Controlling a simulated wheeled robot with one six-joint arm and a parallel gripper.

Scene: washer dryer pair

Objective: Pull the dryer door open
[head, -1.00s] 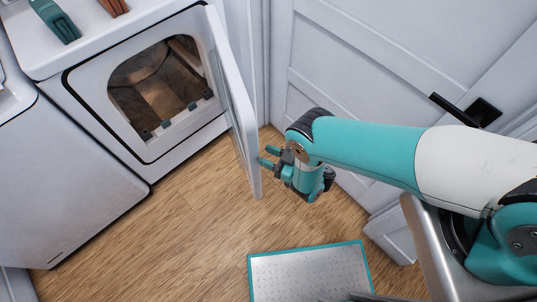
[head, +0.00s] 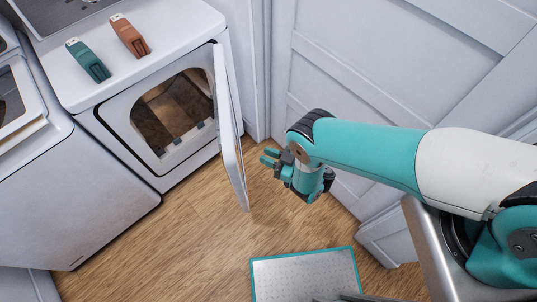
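The dryer (head: 112,137) stands at the upper left. Its white door (head: 229,130) is swung wide open and sticks out from the right side of the opening. The dark drum opening (head: 170,112) shows behind it. My gripper (head: 268,157) is to the right of the door, with its teal fingers apart and pointing left toward it. A gap of floor shows between the fingertips and the door. Nothing is seen between the fingers.
A teal and a brown brush-like item (head: 129,36) lie on the dryer top. The washer (head: 75,200) stands at the left. A white room door (head: 390,70) is behind my arm. Wood floor (head: 180,245) is clear in front of the dryer.

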